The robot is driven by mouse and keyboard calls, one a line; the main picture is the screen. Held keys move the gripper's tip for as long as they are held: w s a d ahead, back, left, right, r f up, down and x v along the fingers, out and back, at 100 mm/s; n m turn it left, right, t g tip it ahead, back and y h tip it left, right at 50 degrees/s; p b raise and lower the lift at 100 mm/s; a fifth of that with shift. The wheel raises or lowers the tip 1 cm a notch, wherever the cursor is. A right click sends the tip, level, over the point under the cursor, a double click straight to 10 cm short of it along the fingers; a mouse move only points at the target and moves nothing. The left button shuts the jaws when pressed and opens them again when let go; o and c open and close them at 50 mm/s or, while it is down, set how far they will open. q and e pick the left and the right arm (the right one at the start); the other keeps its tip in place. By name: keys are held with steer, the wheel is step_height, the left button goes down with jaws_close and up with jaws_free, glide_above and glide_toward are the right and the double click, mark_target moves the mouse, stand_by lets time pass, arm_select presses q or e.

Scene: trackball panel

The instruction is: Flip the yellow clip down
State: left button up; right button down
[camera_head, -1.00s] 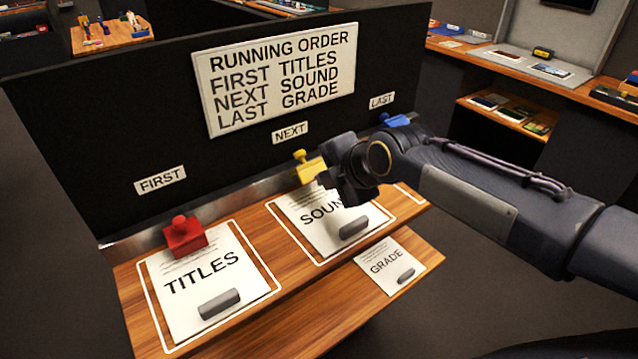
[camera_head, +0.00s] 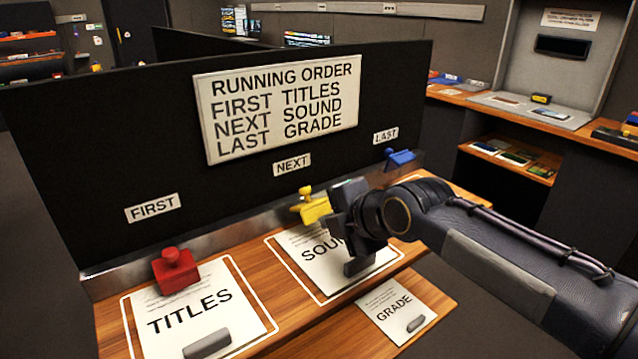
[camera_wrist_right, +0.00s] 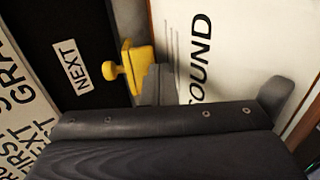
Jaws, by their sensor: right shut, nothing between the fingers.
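The yellow clip (camera_head: 314,209) sits on the metal rail under the NEXT label, at the top edge of the SOUND sheet (camera_head: 322,258). Its knob points up toward the panel, and it looks raised compared with the red clip. My right gripper (camera_head: 341,220) is shut and empty, just right of the yellow clip and over the sheet. In the right wrist view, the clip (camera_wrist_right: 138,68) is close beside the grey fingertips (camera_wrist_right: 156,86); I cannot tell whether they touch. My left gripper is not in view.
A red clip (camera_head: 176,271) lies over the top of the TITLES sheet (camera_head: 200,315). A blue clip (camera_head: 400,158) is under the LAST label. The GRADE sheet (camera_head: 392,308) lies on a lower front shelf. The black panel (camera_head: 100,165) stands behind the rail.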

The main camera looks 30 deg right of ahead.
steer(key=shift+r, duration=0.1)
steer(key=shift+r+p, duration=0.5)
steer(key=shift+r, duration=0.25)
